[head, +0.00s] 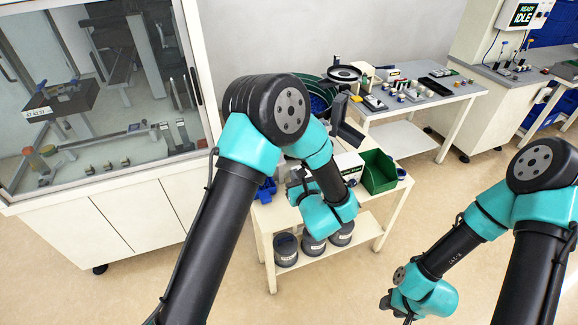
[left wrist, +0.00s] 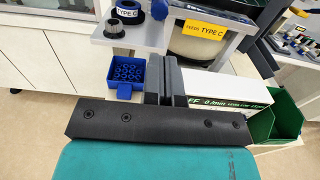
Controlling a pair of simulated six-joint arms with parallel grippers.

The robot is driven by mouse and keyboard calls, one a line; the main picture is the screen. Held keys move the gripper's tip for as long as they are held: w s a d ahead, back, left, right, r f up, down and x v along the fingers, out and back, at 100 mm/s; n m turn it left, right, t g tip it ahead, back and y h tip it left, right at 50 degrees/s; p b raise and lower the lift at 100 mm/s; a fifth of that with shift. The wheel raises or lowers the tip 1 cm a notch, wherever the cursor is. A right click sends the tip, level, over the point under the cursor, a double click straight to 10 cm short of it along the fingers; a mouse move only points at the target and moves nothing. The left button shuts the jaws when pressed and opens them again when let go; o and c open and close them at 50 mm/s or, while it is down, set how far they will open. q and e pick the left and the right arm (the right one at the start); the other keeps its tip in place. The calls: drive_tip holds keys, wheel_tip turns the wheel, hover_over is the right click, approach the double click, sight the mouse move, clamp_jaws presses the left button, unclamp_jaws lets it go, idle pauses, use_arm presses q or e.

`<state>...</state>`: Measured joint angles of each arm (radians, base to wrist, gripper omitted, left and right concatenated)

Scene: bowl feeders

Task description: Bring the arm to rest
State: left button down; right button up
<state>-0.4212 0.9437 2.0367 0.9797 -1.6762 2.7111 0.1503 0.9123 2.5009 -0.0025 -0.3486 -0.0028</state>
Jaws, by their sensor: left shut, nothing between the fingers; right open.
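My left arm (head: 230,200) comes in from the lower left and bends down over the small white cart. In the left wrist view my left gripper (left wrist: 165,75) is shut, its two dark fingers together with nothing between them. It points at the cart's far side, between a blue holed tray (left wrist: 130,76) and a white box (left wrist: 226,100). In the head view the left fingers are mostly hidden by the wrist. My right arm (head: 450,245) hangs at the lower right. My right gripper (head: 390,304) is low over bare floor, away from the furniture, small and open.
The small cart holds a green bin (head: 379,172), with grey canisters (head: 285,249) on its lower shelf. A feeder with a yellow TYPE C label (left wrist: 204,30) stands behind it. A glass cabinet (head: 100,80) stands left, a parts table (head: 415,98) behind. Floor at front is clear.

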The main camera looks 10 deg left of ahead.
use_arm(q)
drive_tip(key=shift+v, duration=0.8)
drive_tip(key=s+a+f+m+g+h, duration=0.25)
drive_tip(key=f+m+h, duration=0.25)
drive_tip(key=f+m, duration=0.45)
drive_tip(key=s+a+f+m+g+h, duration=0.1)
drive_tip(key=a+f+m+g+h, duration=0.25)
drive_tip(key=f+m, duration=0.6)
drive_tip(key=s+a+f+m+g+h, duration=0.2)
drive_tip(key=s+m+g, duration=0.2)
drive_tip(key=s+m, duration=0.5)
drive_tip(key=s+a+f+m+g+h, duration=0.2)
drive_tip(key=s+f+m+g+h, duration=0.1)
drive_tip(key=s+m, duration=0.6)
drive_tip(key=m+g, duration=0.1)
drive_tip(key=m, duration=0.3)
drive_tip(key=shift+s+a+f+h, duration=0.15)
drive_tip(key=shift+s+f+h, duration=0.1)
drive_tip(key=shift+h, duration=0.1)
